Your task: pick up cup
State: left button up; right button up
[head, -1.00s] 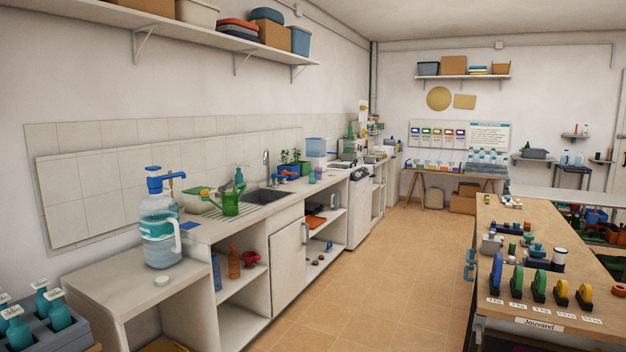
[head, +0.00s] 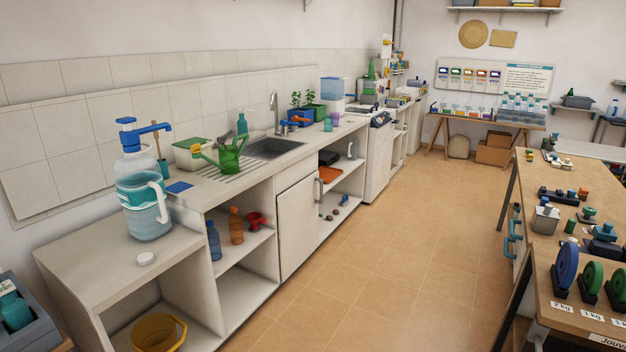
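Two small cup-like things stand on the counter beyond the sink: a teal-green one (head: 328,124) and a purple one (head: 335,118). They are close together, right of the potted plants, and too small to tell in detail. A large clear water bottle with a blue pump (head: 145,190) and a white-handled jug shape at its front stands on the lower counter at the left. Neither of my grippers is in view.
The counter holds a green watering can (head: 231,158), a sink (head: 274,148) and potted plants (head: 300,115). A wooden workbench (head: 570,215) stands at the right. The tiled floor (head: 390,250) between is clear.

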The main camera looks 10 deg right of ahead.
aim_at(329, 120)
jog(key=i+l+z, duration=0.1)
jog(key=i+z, duration=0.2)
jog(key=i, duration=0.75)
jog(key=i+j+z, duration=0.1)
jog(key=i+z, duration=0.25)
jog(key=i, duration=0.7)
jog(key=i+u, duration=0.1)
jog(key=i, duration=0.4)
jog(key=i+l+u, duration=0.1)
jog(key=i, duration=0.4)
jog(key=i+l+u, duration=0.15)
jog(key=i, duration=0.35)
jog(key=i+l+u, duration=0.1)
jog(key=i, duration=0.4)
